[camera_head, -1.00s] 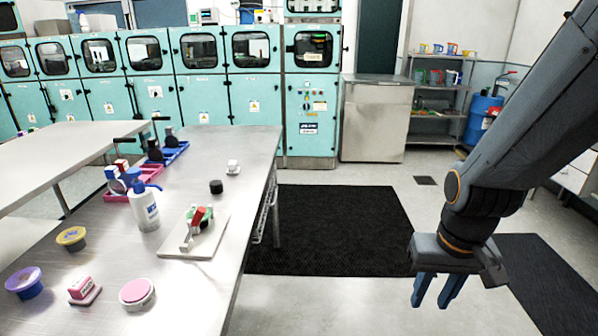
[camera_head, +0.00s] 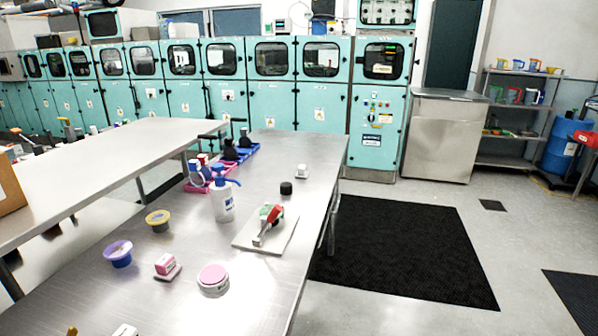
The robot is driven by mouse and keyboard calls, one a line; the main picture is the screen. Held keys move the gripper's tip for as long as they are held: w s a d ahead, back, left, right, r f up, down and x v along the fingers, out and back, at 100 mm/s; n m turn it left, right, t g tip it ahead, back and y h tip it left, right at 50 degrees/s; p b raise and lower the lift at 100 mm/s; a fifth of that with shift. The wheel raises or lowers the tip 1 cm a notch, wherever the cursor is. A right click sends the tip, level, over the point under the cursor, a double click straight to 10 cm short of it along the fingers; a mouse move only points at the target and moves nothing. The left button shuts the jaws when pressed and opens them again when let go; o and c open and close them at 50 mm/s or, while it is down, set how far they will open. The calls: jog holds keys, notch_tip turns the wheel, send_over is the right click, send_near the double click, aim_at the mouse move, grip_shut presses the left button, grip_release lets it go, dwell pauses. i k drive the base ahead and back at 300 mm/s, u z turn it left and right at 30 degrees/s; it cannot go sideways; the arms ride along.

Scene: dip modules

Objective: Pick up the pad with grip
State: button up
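Several small items on the steel table (camera_head: 165,312) could be the pad with grip; I cannot tell which one the name means. A small pink block on a flat pink base (camera_head: 167,267) stands near the front. A round pink-topped white pad (camera_head: 213,280) sits to its right. A small white block-like piece (camera_head: 302,171) stands farther back. A white item (camera_head: 125,331) is cut off by the bottom edge. A white board (camera_head: 252,237) bears a red, green and metal clamp-like tool (camera_head: 268,219). My gripper is out of view.
Purple (camera_head: 118,254) and yellow (camera_head: 157,220) round tubs, a white bottle with a blue pump (camera_head: 223,203) and a black cap (camera_head: 286,188) stand on the table. Pink and blue trays lie behind. The floor right of the table is open, with a black mat (camera_head: 400,250).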

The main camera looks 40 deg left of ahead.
aim_at(301, 173)
jog(key=u, duration=0.35)
jog(key=i, duration=1.65)
jog(key=u, duration=1.35)
jog(key=i, duration=0.85)
jog(key=u, duration=1.55)
jog(key=i, duration=0.8)
jog(key=u, duration=0.05)
